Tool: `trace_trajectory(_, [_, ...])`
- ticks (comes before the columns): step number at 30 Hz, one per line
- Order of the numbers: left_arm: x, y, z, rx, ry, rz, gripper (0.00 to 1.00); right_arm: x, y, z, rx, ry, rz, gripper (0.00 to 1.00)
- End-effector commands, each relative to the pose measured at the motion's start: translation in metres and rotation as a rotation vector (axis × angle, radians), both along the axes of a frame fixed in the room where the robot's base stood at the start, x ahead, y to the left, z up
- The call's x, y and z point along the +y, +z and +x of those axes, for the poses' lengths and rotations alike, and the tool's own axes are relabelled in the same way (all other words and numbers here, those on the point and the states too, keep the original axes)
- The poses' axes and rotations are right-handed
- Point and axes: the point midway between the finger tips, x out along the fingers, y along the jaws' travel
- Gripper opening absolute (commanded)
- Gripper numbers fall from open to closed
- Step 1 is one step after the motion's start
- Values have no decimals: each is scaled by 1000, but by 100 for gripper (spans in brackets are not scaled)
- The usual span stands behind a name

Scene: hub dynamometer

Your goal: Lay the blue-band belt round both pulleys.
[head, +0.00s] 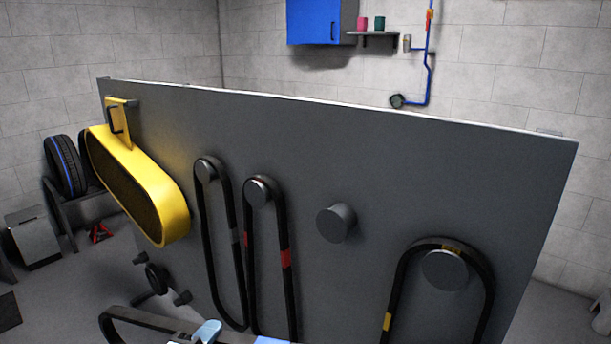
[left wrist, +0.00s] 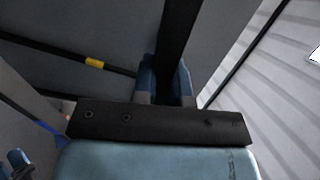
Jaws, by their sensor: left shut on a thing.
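My left gripper (head: 206,332) is at the bottom edge of the head view, partly cut off. In the left wrist view its blue fingers (left wrist: 166,85) are shut on a black belt strand (left wrist: 180,40). A black belt loop (head: 135,318) shows beside this gripper in the head view, in front of the panel; most of it is out of frame. I cannot identify the two pulleys with certainty.
On the dark panel (head: 310,130) hang a yellow guard (head: 175,210), a grey-band belt (head: 202,220), a red-band belt (head: 248,270) and a yellow-band belt (head: 398,280). An empty peg (head: 336,222) sticks out between the last two. Tyres (head: 65,165) stand at left.

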Motion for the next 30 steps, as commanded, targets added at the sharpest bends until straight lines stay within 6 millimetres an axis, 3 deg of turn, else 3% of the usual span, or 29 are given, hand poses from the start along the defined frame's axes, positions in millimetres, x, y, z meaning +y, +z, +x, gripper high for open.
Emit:
trace_trajectory(6, [43, -28, -19, 7, 231, -6, 0, 0, 0, 0, 0, 0, 0, 64])
trace_trajectory(12, [65, -42, -31, 0, 330, -1, 0, 0, 0, 0, 0, 0, 0, 64])
trace_trajectory(20, [71, -45, -34, -2, 351, 1, 0, 0, 0, 0, 1, 0, 0, 64])
trace_trajectory(24, [70, -45, -33, -2, 350, 1, 0, 0, 0, 0, 1, 0, 0, 43])
trace_trajectory(30, [70, -45, -33, -3, 349, 1, 0, 0, 0, 0, 1, 1, -1, 43])
